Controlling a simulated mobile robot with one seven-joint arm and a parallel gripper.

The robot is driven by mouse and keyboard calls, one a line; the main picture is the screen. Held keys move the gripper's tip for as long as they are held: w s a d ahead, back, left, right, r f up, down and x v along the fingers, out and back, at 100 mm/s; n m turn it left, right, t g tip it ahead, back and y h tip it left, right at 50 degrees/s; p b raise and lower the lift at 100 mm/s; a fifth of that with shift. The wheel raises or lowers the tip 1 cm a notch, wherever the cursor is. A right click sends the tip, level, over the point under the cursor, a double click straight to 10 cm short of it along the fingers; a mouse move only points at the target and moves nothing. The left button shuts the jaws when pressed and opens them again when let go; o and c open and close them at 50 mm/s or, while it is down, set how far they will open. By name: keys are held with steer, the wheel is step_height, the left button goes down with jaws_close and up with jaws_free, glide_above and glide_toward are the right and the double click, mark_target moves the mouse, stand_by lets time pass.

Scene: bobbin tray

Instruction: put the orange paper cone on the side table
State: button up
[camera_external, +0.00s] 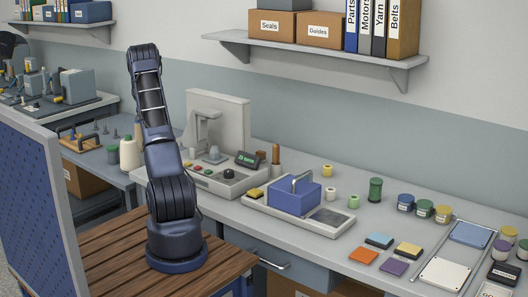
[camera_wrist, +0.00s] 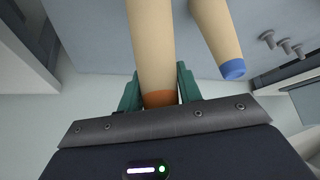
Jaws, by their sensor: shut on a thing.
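In the wrist view my gripper (camera_wrist: 158,85) has its two green fingers on either side of a tan paper cone (camera_wrist: 154,45) with an orange band at its near end. The jaws are shut on this orange cone. A second tan cone with a blue end (camera_wrist: 232,68) lies close to its right, apart from the fingers. Behind them is a grey surface (camera_wrist: 85,30). In the external view my gripper does not show, and I cannot make out the held cone. A grey table (camera_external: 122,178) at the left, perhaps the side table, carries spools and small pegs.
Several grey pegs (camera_wrist: 285,45) stand at the right of the wrist view. A blue panel (camera_external: 40,200) rises at the front left.

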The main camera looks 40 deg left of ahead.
steer(key=shift+f, duration=2.35)
steer(key=o, duration=1.2)
steer(key=v, duration=1.2)
